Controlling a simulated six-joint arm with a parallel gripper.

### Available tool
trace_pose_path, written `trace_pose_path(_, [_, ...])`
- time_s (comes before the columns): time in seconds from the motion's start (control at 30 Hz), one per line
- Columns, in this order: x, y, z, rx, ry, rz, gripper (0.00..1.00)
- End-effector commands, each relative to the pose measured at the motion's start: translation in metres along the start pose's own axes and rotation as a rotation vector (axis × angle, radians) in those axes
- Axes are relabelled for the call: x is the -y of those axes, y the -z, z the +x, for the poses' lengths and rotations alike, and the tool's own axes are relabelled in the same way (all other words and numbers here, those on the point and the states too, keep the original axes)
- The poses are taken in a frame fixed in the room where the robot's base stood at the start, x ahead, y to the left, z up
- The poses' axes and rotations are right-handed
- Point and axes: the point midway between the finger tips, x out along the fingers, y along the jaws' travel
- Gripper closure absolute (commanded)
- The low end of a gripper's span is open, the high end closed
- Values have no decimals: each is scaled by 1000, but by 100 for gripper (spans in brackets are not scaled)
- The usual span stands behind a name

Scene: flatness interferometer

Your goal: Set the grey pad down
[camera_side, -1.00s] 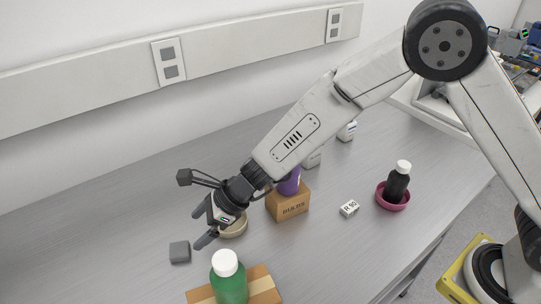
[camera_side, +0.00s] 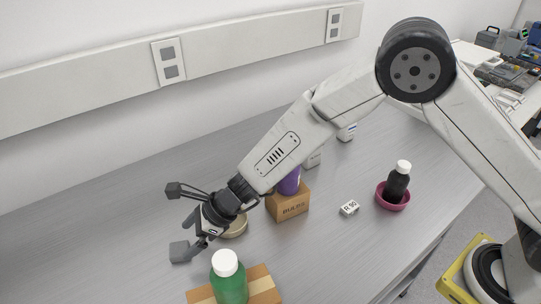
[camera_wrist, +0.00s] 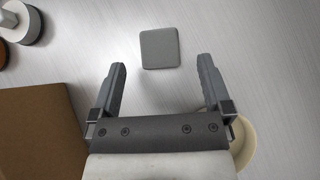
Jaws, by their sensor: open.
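The grey pad (camera_side: 180,252) is a small flat square with rounded corners, lying on the grey bench. My gripper (camera_side: 193,232) is low over the bench by the pad, and one finger overlaps the pad's right edge in the side view. In the wrist view the pad (camera_wrist: 160,47) lies just beyond the fingertips, roughly centred between them. My gripper (camera_wrist: 163,64) is open with nothing between its fingers there. The height of the fingertips above the bench is hard to tell.
A green bottle (camera_side: 229,282) and a taped cardboard box (camera_side: 265,284) stand in front. A beige dish (camera_side: 238,228) is right beside my gripper, then a BULBS box (camera_side: 288,207). A black bottle (camera_side: 397,184) sits in a pink dish (camera_side: 392,204). The bench left of the pad is clear.

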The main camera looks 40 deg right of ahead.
Motion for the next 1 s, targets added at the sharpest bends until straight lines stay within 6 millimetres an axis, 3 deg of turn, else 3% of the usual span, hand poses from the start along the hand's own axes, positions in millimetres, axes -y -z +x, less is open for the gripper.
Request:
trace_pose_path(0.4, [-2, 3, 38, -1, -1, 0, 0])
trace_pose_path(0.97, [-1, 2, 40, 0, -1, 0, 0])
trace_pose_path(1.0, [-1, 2, 40, 0, -1, 0, 3])
